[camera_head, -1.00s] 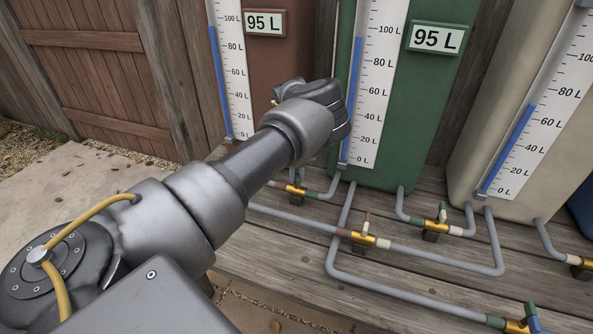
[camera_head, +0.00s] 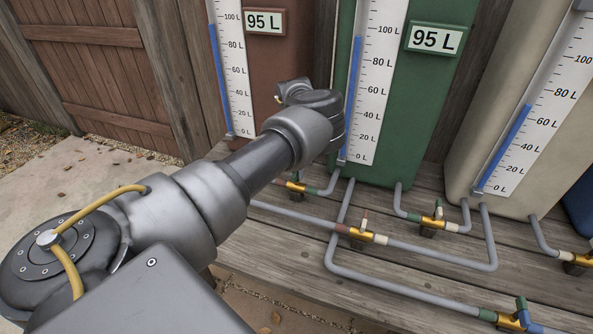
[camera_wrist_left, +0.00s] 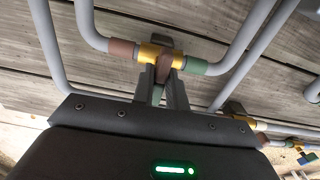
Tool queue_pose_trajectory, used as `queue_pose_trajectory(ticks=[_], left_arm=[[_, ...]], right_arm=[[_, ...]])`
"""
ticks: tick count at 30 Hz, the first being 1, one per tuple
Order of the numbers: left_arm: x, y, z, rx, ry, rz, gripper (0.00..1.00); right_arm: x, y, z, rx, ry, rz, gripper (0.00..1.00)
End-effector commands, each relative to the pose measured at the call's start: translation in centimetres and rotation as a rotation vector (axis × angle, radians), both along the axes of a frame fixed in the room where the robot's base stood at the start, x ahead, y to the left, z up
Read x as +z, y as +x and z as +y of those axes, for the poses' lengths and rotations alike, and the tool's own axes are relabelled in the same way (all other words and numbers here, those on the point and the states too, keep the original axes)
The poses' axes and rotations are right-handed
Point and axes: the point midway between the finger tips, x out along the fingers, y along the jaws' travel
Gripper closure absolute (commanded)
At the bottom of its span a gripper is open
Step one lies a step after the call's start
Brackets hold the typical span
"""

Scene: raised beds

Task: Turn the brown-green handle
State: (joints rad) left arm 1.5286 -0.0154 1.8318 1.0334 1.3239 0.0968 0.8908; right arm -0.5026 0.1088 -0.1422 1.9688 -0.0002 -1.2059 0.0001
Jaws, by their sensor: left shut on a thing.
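The brown-green valve sits in the pipe between the brown and green tanks. Its yellow body (camera_head: 296,189) shows in the head view beside my forearm, with brown and green collars. In the left wrist view, its handle (camera_wrist_left: 164,70) looks brown near the valve body and greenish farther along, between my fingers. My left gripper (camera_wrist_left: 161,82) is shut on this handle. My right gripper is in neither view.
A brown tank (camera_head: 262,75), green tank (camera_head: 405,110) and beige tank (camera_head: 535,75) stand behind the pipes. Other valves (camera_head: 361,235) (camera_head: 432,222) lie close to the right on the wooden deck. Paving is open at the left.

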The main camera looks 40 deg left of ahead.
Motion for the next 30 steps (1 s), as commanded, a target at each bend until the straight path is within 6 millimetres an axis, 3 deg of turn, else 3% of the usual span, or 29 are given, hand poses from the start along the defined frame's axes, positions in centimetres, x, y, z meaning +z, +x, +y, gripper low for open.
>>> queue_pose_trajectory(ticks=[11,12,16,25,30], left_arm=[[0.1,0.1,0.1,-0.003,0.001,-0.003,1.00],[0.1,0.1,0.0,-0.003,0.001,-0.003,0.80],[0.1,0.1,0.0,-0.002,0.001,-0.002,0.64],[0.2,0.0,0.0,-0.002,0.000,-0.001,0.64],[2.2,0.1,0.0,-0.002,0.001,-0.004,0.64]], right_arm=[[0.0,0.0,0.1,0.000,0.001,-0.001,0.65],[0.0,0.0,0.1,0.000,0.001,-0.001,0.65],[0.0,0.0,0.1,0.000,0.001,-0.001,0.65],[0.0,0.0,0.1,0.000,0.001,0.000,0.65],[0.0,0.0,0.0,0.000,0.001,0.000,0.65]])
